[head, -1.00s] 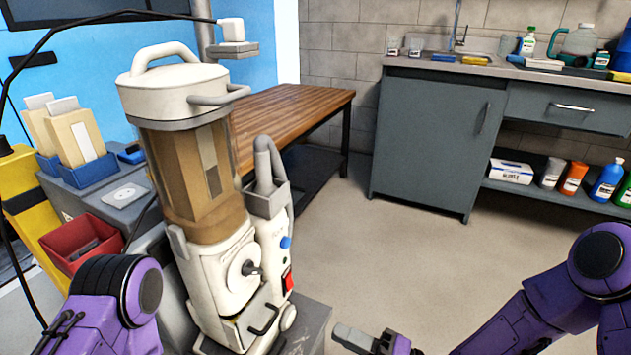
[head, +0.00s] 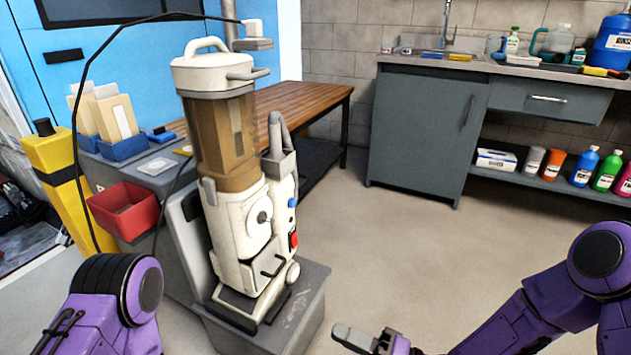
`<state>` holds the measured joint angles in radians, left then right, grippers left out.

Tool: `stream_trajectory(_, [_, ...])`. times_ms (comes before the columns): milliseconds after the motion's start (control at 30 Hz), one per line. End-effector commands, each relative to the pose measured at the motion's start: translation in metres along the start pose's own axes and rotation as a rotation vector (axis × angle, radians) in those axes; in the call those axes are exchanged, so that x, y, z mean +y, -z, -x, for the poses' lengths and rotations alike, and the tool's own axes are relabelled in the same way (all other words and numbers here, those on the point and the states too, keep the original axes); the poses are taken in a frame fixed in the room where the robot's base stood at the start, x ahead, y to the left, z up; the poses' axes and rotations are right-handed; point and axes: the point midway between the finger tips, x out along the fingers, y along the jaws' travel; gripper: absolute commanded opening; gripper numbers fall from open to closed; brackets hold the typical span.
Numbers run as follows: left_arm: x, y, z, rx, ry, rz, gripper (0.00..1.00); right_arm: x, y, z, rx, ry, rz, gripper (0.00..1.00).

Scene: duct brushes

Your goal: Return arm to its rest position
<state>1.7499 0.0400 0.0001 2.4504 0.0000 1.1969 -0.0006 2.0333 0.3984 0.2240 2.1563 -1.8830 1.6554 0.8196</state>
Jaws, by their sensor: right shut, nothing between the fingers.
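My right arm comes in from the right, purple, with its gripper (head: 362,338) low at the bottom edge, right of the machine's plinth. Its fingers are shut and hold nothing. It is apart from everything around it, over the bare floor as seen here. My left arm shows only as a purple link at the bottom left, and its gripper is out of the frame.
A cream machine with a clear brown canister (head: 222,135) stands on a grey plinth (head: 305,308). A red bin (head: 125,212) and a yellow post (head: 62,190) are left of it. A wooden table (head: 300,97) and grey cabinet (head: 420,130) stand behind. The floor between is clear.

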Motion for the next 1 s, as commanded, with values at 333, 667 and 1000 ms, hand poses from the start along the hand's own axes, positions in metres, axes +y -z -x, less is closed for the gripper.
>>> stream_trajectory(333, [0.0, -0.004, 0.0, -0.022, -0.001, -0.016, 0.41, 0.033, 0.026, 0.014, 0.178, -0.194, 0.177, 0.0])
stream_trajectory(667, [0.001, -0.018, -0.014, -0.057, -0.002, -0.041, 0.41, 0.136, 0.025, 0.087, 0.345, -0.719, 0.281, 0.0])
stream_trajectory(1000, [0.002, -0.035, -0.042, -0.09, -0.004, -0.064, 0.41, 0.234, -0.045, 0.244, 0.324, -1.45, 0.221, 0.0])
